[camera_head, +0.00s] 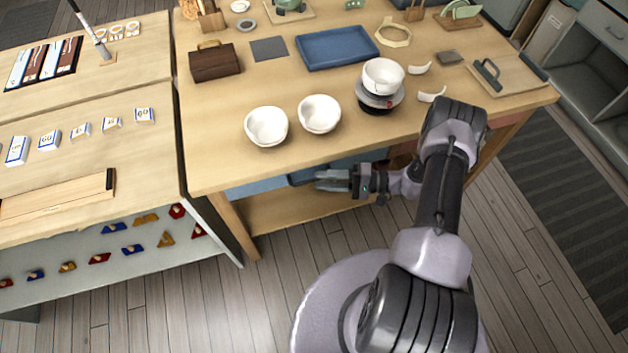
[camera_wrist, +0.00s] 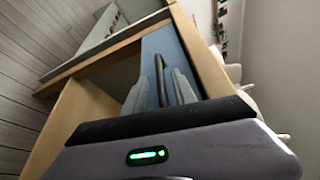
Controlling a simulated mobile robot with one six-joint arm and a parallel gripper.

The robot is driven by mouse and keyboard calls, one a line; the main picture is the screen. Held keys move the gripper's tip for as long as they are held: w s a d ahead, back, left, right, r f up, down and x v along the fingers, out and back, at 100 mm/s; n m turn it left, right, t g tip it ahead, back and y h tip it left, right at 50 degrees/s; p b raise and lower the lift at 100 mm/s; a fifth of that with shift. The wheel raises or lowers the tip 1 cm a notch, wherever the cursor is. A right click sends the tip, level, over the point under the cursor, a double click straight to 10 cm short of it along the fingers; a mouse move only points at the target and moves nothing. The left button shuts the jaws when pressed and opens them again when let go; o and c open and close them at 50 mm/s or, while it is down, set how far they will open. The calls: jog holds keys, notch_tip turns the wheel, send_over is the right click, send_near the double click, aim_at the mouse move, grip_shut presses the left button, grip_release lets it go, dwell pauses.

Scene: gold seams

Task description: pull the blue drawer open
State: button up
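The blue drawer (camera_head: 262,184) shows as a blue front under the edge of the wooden workbench, partly hidden by the tabletop and my arm. In the wrist view its blue front (camera_wrist: 163,42) looks about flush with the wooden frame. Its dark bar handle (camera_wrist: 160,72) stands off the front. My gripper (camera_head: 322,181) is just in front of the drawer, pointing left along it. Its two grey fingers (camera_wrist: 158,92) are apart, and in the wrist view the handle shows between them. I cannot tell whether either finger touches the handle.
On the workbench (camera_head: 230,165) stand two white bowls (camera_head: 266,126) near the front edge, a stacked bowl (camera_head: 382,76), white shards, a blue tray (camera_head: 336,48) and a brown box (camera_head: 215,63). An open wooden shelf (camera_head: 300,208) lies below the drawer. The floor in front is clear.

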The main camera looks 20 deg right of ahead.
jog(key=shift+x, duration=1.55)
grip_shut()
